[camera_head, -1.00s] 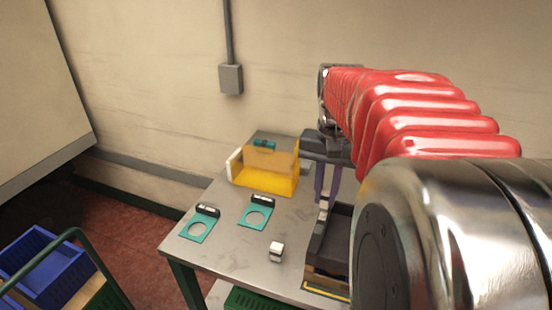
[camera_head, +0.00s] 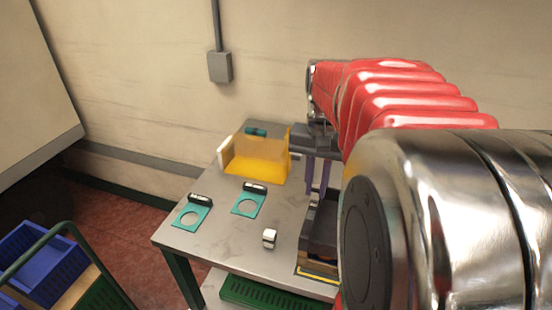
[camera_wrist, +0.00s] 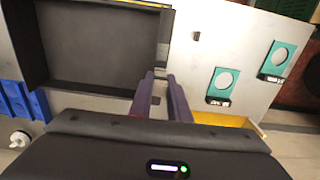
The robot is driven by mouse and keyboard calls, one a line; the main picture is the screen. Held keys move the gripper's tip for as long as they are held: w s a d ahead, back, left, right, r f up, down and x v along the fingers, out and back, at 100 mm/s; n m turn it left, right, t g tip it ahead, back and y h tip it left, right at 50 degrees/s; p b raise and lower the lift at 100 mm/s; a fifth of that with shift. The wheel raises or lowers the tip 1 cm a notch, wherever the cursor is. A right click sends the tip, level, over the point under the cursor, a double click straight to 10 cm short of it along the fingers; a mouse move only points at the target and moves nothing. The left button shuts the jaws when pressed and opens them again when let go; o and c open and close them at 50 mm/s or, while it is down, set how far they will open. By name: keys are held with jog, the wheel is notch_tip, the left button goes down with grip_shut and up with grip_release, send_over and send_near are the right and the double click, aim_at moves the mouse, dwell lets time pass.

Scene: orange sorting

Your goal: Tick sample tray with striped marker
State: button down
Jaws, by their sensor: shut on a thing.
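My gripper (camera_head: 318,188) hangs over the right part of the table, beside a dark open tray (camera_head: 322,228). In the wrist view its two purple fingers (camera_wrist: 161,78) point down, a narrow gap apart, near the right wall of the dark tray (camera_wrist: 100,45). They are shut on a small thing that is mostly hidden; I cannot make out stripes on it. The dark tray looks empty inside. Two teal plates with round openings, one on the left (camera_head: 178,217) and one on the right (camera_head: 237,207), lie flat, each with a black-and-white piece at its far edge.
A yellow open bin (camera_head: 258,170) stands at the back of the metal table (camera_head: 225,245), with a teal item behind it. A small white-and-dark block (camera_head: 269,238) sits in front. Table around the plates is clear. A trolley with blue crates (camera_head: 40,262) stands left.

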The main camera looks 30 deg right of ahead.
jog(key=shift+f, duration=0.6)
dwell(1.9)
jog(key=shift+w+d+r, duration=0.1)
jog(key=shift+w+d, duration=0.4)
jog(key=shift+d, duration=0.15)
dwell(0.6)
jog(key=shift+s+a, duration=0.35)
jog(key=shift+a, duration=0.15)
dwell(0.8)
jog(key=shift+r, duration=0.15)
jog(key=shift+r, duration=3.4)
